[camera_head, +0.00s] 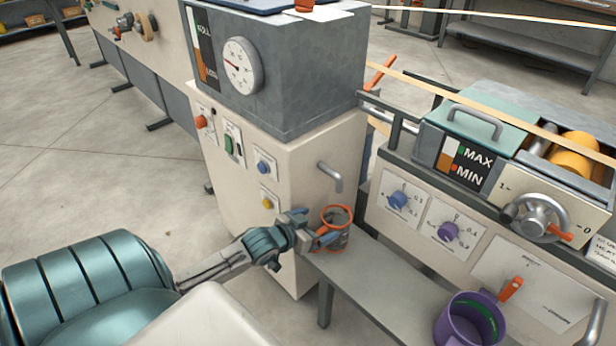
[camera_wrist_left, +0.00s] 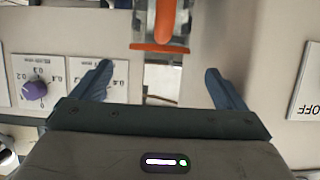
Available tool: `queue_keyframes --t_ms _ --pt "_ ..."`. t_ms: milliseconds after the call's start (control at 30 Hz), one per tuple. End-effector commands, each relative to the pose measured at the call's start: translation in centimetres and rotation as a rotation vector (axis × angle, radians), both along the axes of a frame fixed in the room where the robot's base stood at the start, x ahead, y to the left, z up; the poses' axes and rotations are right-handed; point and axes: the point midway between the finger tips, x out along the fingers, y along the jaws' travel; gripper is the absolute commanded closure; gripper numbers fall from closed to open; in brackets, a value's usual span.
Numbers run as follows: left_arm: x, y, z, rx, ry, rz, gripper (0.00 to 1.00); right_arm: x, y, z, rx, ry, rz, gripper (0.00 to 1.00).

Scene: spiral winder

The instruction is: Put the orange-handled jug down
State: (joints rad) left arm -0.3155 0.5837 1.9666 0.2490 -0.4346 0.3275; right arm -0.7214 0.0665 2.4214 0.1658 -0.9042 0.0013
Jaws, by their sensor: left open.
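The orange-handled jug (camera_head: 338,215), clear with an orange rim, stands upright at the left end of the narrow grey bench (camera_head: 385,285) in the head view. My left gripper (camera_head: 318,228) is beside its left side, with its fingers partly overlapping the jug in that view. In the left wrist view the orange handle (camera_wrist_left: 166,25) is at the top centre, just beyond and between the two spread fingertips (camera_wrist_left: 158,68). The left gripper is open and not closed on the handle. My right gripper is in neither view.
A purple jug (camera_head: 458,325) stands farther right on the bench. The cream machine cabinet (camera_head: 300,165) with a bent metal handle (camera_head: 331,176) is close behind the gripper. A control panel with knobs (camera_head: 398,199) runs behind the bench. The bench between the jugs is clear.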

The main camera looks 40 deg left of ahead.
Motion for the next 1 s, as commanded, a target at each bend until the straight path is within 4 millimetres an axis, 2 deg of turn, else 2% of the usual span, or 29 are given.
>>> queue_keyframes --t_ms 33,200,367,467,600,733,800,900,1000 --pt "-0.8 0.0 0.6 0.003 0.002 -0.002 0.06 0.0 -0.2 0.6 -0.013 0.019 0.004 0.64" --pt "-2.4 0.2 1.1 0.001 0.001 0.0 0.06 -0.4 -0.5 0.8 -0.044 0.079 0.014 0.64" --pt "-3.6 -0.6 0.8 -0.005 0.017 0.004 0.06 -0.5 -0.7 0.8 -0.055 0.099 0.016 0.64" --pt "-5.6 -2.8 -0.2 -0.011 0.069 0.012 0.06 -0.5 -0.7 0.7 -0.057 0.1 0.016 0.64" --pt "-10.9 -7.8 -1.6 -0.021 0.209 0.023 0.06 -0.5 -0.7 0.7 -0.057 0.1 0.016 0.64" --pt "-15.7 -11.7 -1.5 -0.026 0.34 0.018 0.06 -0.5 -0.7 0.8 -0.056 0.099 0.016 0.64" --pt "-17.7 -13.2 -1.2 -0.029 0.396 0.011 0.06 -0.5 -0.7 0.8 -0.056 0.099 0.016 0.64" --pt "-19.7 -14.6 -0.8 -0.031 0.454 0.001 0.06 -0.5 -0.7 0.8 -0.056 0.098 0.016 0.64" --pt "-20.7 -15.2 -0.5 -0.031 0.483 -0.007 0.06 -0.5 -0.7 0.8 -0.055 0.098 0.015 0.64"
